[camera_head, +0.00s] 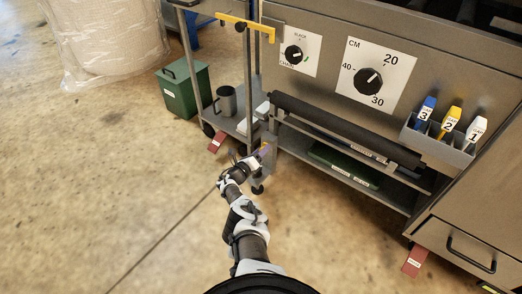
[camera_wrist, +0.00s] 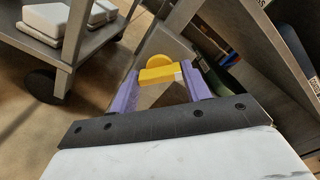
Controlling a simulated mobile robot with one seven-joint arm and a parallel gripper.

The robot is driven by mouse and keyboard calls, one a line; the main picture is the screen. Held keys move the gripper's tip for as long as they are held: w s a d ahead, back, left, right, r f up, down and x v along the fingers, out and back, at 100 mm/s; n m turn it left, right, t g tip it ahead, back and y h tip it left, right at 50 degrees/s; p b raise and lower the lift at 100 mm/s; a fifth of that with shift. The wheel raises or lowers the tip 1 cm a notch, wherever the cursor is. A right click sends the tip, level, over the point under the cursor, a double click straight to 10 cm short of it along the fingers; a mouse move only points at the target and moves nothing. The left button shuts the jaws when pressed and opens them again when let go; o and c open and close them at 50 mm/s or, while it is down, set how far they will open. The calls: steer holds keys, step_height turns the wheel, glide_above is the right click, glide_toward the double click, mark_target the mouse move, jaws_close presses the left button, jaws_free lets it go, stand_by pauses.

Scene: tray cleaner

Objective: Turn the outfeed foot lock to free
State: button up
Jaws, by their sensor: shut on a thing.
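A yellow turn handle (camera_wrist: 158,74) with a rounded disc behind it shows in the wrist view, on a grey metal part; I take it to be the outfeed foot lock. My gripper (camera_wrist: 161,78) has its two purple fingers on either side of the handle's bar and is shut on it. No lock marking can be read, so its setting cannot be told. In the head view my gripper (camera_head: 264,151) is low at the machine's left corner, beside the leg, and hides most of the handle.
A grey cart (camera_head: 238,128) with a mug (camera_head: 226,101) stands close left of my gripper. A black roller (camera_head: 345,130) and lower shelf lie to the right. Red pedals (camera_head: 217,143) (camera_head: 415,262) sit near the floor. A green bin (camera_head: 183,90) stands behind left. The front-left floor is clear.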

steer(key=n, duration=0.4)
steer(key=shift+n, duration=2.1)
steer(key=o, duration=1)
